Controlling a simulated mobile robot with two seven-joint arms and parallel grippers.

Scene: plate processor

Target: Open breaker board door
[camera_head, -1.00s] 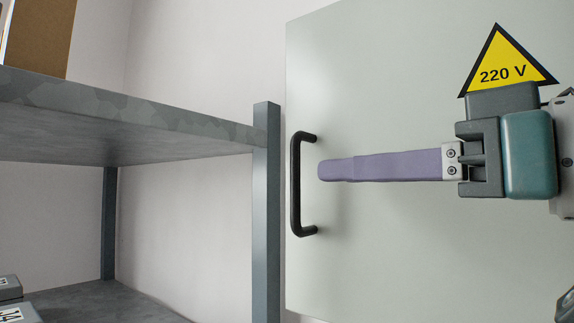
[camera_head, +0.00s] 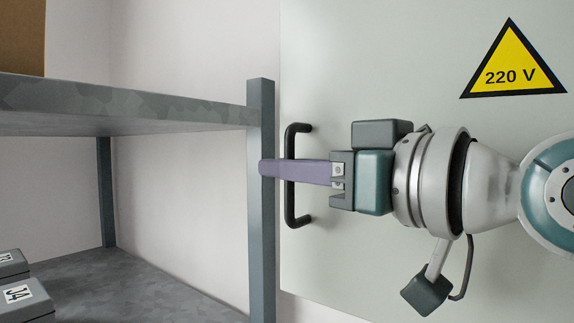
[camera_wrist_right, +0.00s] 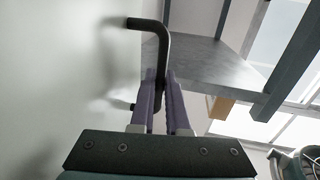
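The breaker board door (camera_head: 420,270) is a large pale grey-green panel, and it looks closed. Its black bar handle (camera_head: 291,205) is upright near the door's left edge. My right gripper (camera_head: 265,168) reaches in from the right with its purple fingers level across the handle. The wrist view shows the handle (camera_wrist_right: 164,48) running down between the two fingers (camera_wrist_right: 162,90). A narrow gap shows between the fingers, so the gripper looks open around the bar. Contact with the bar cannot be made out. My left gripper is not in view.
A grey metal shelf (camera_head: 130,98) stands left of the door. Its upright post (camera_head: 261,220) is close beside the handle in the picture. A yellow 220 V sign (camera_head: 512,68) is on the door. Grey boxes (camera_head: 22,298) lie on the lower shelf.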

